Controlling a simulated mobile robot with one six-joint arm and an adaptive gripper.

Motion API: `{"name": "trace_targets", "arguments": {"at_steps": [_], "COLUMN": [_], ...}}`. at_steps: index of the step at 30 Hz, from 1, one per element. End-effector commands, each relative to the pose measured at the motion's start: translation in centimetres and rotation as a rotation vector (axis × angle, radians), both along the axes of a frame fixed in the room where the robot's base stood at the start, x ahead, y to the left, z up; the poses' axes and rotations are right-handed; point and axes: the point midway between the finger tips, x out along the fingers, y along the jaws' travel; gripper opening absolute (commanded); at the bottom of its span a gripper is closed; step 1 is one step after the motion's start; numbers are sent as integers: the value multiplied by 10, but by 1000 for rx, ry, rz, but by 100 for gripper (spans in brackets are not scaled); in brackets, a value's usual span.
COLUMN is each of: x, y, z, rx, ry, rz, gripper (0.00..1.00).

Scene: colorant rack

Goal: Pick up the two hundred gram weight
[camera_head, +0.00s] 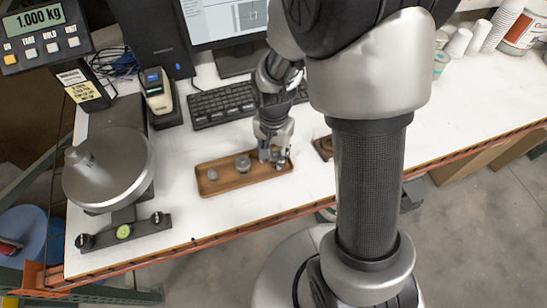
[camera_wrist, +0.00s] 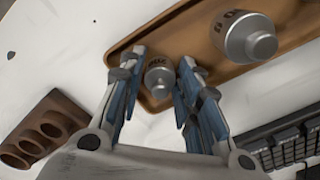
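A small grey metal weight (camera_wrist: 159,80) stands in the wooden tray between the two fingers of my gripper (camera_wrist: 163,57). The gripper is open, with a narrow gap on each side of the weight. Its marking is too blurred to read. A larger metal weight (camera_wrist: 248,38) stands in the tray just beyond the right finger. In the head view, my gripper (camera_head: 272,158) is low over the right end of the wooden tray (camera_head: 228,187) and hides most of the small weight. The larger weight (camera_head: 242,163) is left of it, and another grey piece (camera_head: 212,174) lies further left.
A scale pan (camera_head: 122,165) holding a weight (camera_head: 80,158) stands at the left; its display (camera_head: 45,50) reads 1.000 kg. A wooden block with holes (camera_wrist: 45,130) is beside the tray. A keyboard (camera_head: 222,105) lies behind. The white table in front is clear.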

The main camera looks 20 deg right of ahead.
Motion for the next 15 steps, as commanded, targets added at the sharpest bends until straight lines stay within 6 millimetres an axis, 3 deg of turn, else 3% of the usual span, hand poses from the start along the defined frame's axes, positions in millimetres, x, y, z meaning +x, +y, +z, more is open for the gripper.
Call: {"name": "trace_targets", "arguments": {"at_steps": [2,15], "x": [0,0], "y": [0,0], "z": [1,1], "rx": [0,0], "ry": [0,-1], "rz": [0,0], "gripper": [31,2]}}
